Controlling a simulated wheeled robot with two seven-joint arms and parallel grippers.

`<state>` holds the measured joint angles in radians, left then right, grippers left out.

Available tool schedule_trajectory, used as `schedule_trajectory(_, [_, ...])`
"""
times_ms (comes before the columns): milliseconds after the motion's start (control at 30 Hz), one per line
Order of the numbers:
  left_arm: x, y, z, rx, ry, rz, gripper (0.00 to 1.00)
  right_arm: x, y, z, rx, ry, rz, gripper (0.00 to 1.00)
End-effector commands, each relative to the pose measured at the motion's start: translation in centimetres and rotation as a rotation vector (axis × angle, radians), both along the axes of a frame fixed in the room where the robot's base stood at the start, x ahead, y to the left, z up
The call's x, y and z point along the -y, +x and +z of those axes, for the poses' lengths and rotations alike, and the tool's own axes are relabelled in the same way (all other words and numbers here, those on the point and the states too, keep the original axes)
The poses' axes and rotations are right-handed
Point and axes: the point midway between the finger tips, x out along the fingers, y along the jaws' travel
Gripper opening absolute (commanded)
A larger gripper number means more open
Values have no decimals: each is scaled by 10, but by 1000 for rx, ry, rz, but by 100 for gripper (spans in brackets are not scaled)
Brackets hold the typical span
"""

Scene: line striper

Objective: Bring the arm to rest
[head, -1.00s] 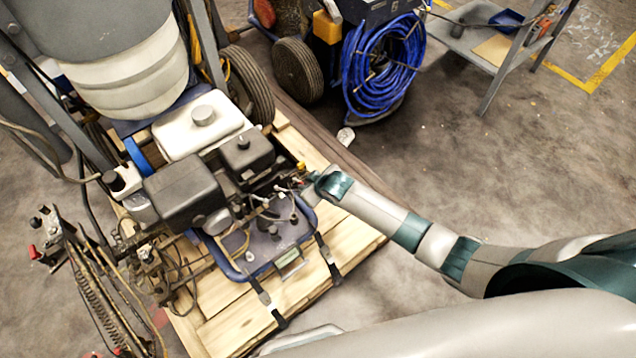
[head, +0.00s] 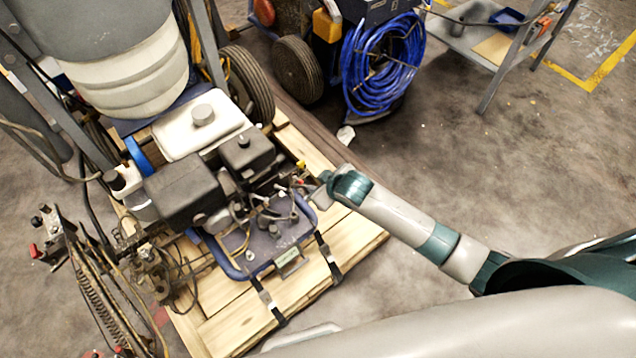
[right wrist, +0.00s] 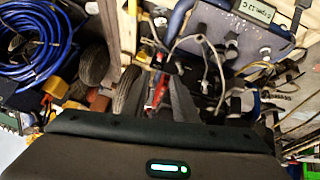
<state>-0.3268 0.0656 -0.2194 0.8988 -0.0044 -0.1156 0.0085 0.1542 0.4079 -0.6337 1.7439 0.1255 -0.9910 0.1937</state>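My right arm comes in from the right in the head view. Its gripper (head: 318,194) is small there, beside the right side of the line striper's engine (head: 188,190), above the blue frame plate (head: 262,238). In the right wrist view the gripper's grey fingers (right wrist: 166,98) stand apart, with a red part of the background showing between them. I see nothing held. A small yellow-topped part (head: 301,166) of the machine sits just behind the gripper, apart from it. My left gripper is not in view.
The striper stands on a wooden pallet (head: 345,240). Hoses and a lever bank (head: 50,235) are at left. A coiled blue hose (head: 383,65) hangs on a wheeled machine behind, and a grey metal cart (head: 465,40) is at back right. The concrete floor (head: 470,150) between is clear.

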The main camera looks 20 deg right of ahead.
Motion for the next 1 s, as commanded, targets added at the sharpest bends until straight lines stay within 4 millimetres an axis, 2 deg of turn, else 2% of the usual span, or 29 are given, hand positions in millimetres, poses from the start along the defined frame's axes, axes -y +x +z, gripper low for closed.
schedule_trajectory(367, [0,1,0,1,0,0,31,0,0,-1,-1,0,-1,26])
schedule_trajectory(533, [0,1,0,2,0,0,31,2,-6,-20,-12,11,-14,26])
schedule_trajectory(667, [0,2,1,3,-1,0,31,8,-18,-56,-32,27,-40,26])
schedule_trajectory(767, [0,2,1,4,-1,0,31,14,-36,-94,-53,44,-68,26])
schedule_trajectory(867, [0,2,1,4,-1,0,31,22,-63,-137,-76,59,-99,26])
schedule_trajectory(1000, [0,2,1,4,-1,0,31,32,-110,-193,-111,73,-140,26])
